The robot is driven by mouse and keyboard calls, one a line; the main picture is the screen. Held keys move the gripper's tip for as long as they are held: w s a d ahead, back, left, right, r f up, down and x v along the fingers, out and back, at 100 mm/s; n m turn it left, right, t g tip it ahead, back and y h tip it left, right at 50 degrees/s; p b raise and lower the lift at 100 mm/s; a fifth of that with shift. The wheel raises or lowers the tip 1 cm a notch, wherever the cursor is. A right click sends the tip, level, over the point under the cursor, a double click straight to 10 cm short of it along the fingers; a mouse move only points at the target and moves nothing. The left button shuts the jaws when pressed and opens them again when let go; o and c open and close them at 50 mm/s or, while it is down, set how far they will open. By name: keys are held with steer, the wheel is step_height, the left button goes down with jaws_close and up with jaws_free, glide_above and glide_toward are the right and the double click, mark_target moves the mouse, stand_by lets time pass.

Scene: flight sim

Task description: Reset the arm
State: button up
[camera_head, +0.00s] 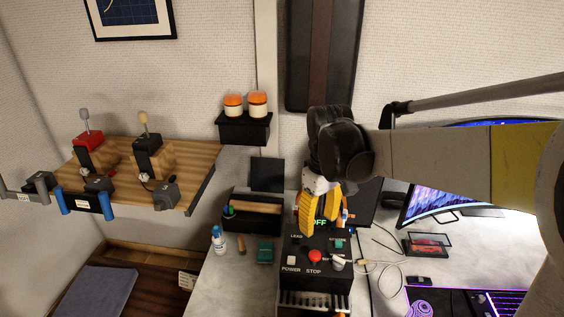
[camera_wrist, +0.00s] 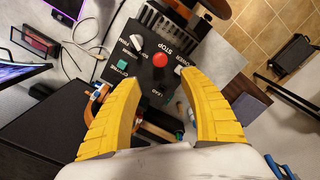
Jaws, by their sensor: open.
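My gripper (camera_head: 320,212) has yellow fingers and hangs from my arm above the rear part of a black control box (camera_head: 301,256). In the wrist view my gripper (camera_wrist: 164,113) has its fingers spread apart with nothing between them. The control box (camera_wrist: 140,80) shows beyond the fingertips, with a red STOP button (camera_wrist: 160,60), a POWER switch and a green button. In the head view the red button (camera_head: 315,256) is in front of my fingers. Part of the box's display is hidden behind them.
A wooden shelf (camera_head: 205,160) with two joystick units is at the left. A curved monitor (camera_head: 435,205) and cables are at the right. A small bottle (camera_head: 218,240) and a green-topped box (camera_head: 265,251) stand left of the control box.

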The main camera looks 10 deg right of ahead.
steer(key=s+f+m+t+b, duration=0.5)
steer(key=s+f+t+b, duration=0.2)
steer(key=s+b, duration=0.4)
steer(key=shift+s+f, duration=0.75)
steer(key=shift+s, duration=0.1)
